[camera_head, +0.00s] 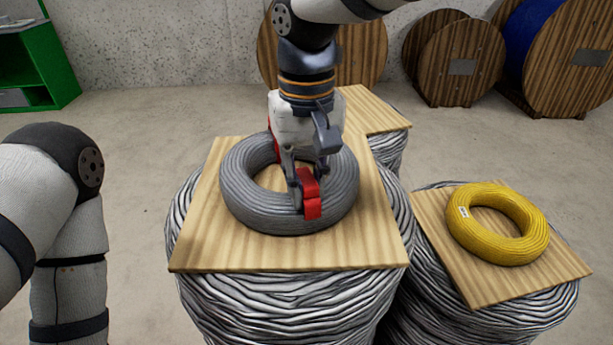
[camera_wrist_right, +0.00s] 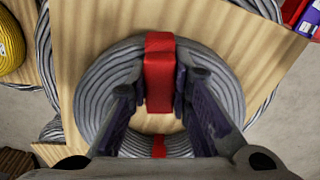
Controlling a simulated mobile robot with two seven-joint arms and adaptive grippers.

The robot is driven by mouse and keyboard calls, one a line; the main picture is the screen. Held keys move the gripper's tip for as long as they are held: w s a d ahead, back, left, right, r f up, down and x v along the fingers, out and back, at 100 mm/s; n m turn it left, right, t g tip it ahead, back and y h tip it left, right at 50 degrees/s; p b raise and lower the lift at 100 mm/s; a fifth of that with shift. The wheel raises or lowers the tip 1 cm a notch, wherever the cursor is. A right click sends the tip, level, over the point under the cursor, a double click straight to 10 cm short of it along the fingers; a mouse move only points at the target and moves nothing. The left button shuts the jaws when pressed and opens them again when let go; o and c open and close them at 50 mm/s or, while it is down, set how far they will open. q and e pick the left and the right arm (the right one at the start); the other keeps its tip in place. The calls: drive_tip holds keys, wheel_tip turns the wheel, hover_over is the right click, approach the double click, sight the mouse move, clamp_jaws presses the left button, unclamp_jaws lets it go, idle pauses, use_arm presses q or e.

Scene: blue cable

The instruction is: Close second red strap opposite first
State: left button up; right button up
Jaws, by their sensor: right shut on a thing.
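A grey cable coil (camera_head: 245,203) lies flat on a wooden board (camera_head: 200,250). A red strap (camera_head: 311,207) wraps the coil's near side, and my right gripper (camera_head: 308,182) is shut on it from above. In the right wrist view the same red strap (camera_wrist_right: 159,70) stands between the fingers of my right gripper (camera_wrist_right: 161,98), across the grey coil (camera_wrist_right: 97,88). Another red strap (camera_head: 275,143) shows on the coil's far side, partly hidden by my gripper; it also shows in the wrist view (camera_wrist_right: 158,147). My left arm is at the left, its gripper out of view.
A yellow cable coil (camera_head: 497,223) lies on a second board (camera_head: 475,290) at the right. Another board (camera_head: 375,112) is behind. Large wooden reels (camera_head: 460,62) stand near the back wall, and a green shelf (camera_head: 45,62) is at the far left. Open floor lies at the left.

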drive_tip(key=shift+f, duration=0.1)
idle(0.3)
drive_tip(key=shift+r, duration=0.6)
drive_tip(key=shift+f, duration=0.4)
idle(1.0)
drive_tip(key=o, duration=1)
drive_tip(key=shift+o, duration=0.2)
